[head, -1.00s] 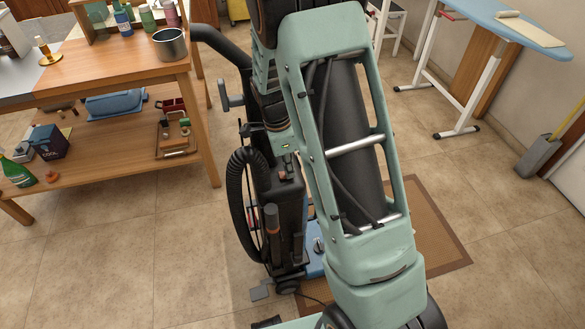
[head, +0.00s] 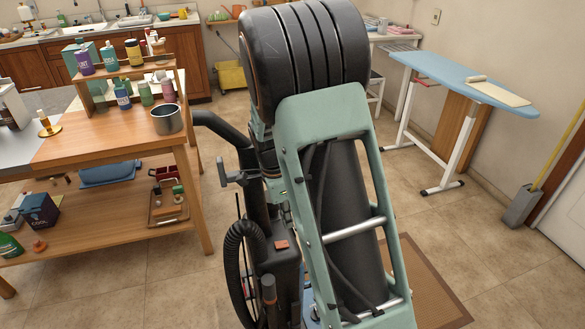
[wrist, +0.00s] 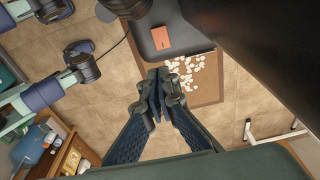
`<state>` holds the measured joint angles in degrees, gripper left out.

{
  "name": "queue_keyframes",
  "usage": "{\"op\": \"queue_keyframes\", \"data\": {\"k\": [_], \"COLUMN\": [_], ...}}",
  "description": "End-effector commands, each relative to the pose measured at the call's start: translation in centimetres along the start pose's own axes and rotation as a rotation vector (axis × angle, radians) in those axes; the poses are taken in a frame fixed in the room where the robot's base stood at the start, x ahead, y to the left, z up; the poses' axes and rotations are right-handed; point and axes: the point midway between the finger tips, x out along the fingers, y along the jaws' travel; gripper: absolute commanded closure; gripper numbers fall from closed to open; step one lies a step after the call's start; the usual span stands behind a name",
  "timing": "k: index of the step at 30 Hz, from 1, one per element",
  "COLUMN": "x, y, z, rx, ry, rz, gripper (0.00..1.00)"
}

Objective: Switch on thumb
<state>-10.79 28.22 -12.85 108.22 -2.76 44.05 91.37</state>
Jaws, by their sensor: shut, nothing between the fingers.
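A black upright vacuum cleaner (head: 277,267) with a ribbed hose stands in the middle of the head view. An orange-red switch (head: 282,244) sits on top of its body. My gripper (wrist: 157,82) is shut and empty, apart from the switch. In the head view my gripper cannot be seen; my green arm hides part of the vacuum. No thing marked as a thumb shows.
A wooden table (head: 110,142) with bottles and a metal pot (head: 167,119) stands at left. A blue ironing board (head: 455,80) is at right. White bits (wrist: 187,72) lie on a brown mat (wrist: 208,92). Open tiled floor lies between.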

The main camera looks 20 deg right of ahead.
Motion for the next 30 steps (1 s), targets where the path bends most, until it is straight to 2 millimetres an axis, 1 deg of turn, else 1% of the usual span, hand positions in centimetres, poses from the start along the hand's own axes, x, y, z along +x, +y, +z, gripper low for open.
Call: {"op": "queue_keyframes", "data": {"k": [1,9,12,16,18,22,25,30], "x": [-1.5,-8.0,-10.2,-12.7,-13.7,-14.8,-15.2,-15.3], "y": [-0.1,-0.1,-0.1,0.0,-0.1,0.0,0.0,0.0], "z": [-0.4,-2.2,-2.9,-3.7,-4.0,-4.3,-4.4,-4.4], "rx": [0.001,0.0,0.001,0.001,0.0,0.0,0.0,0.0], "ry": [0.0,0.0,0.001,0.001,0.001,0.001,0.001,0.001], "rz": [-0.005,-0.004,-0.003,-0.002,-0.002,0.0,0.001,0.001], "gripper": [1.0,1.0,1.0,1.0,1.0,1.0,1.0,1.0]}}
